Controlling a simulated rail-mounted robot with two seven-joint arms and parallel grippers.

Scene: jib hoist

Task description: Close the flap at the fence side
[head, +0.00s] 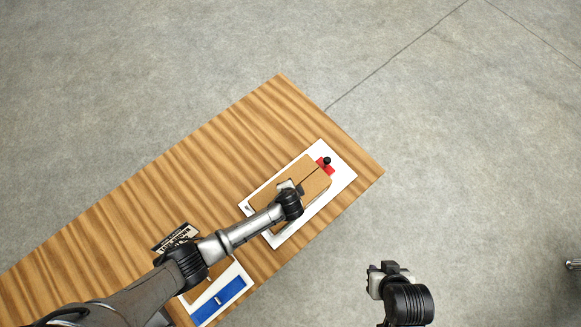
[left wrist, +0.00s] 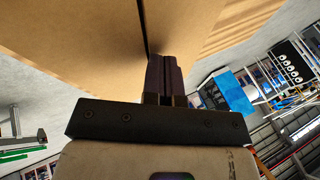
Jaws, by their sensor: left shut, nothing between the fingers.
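A brown cardboard box (head: 316,180) stands on a white board (head: 336,191) near the right end of the wooden table. Its top shows panels meeting at a dark seam; I cannot tell which flap is the one at the fence side. My left gripper (head: 299,188) is over the box top, its arm hiding the near part. In the left wrist view my left gripper (left wrist: 165,65) is shut and empty, its fingertips at or close to the cardboard (left wrist: 80,50) by the seam. My right gripper (head: 388,268) hangs off the table; its jaw opening is unclear.
A red piece with a black knob (head: 326,161) sits at the box's far end. A blue item on a white tray (head: 238,270) and a dark printed card (head: 172,238) lie by my left arm. The table's (head: 260,115) far side is clear.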

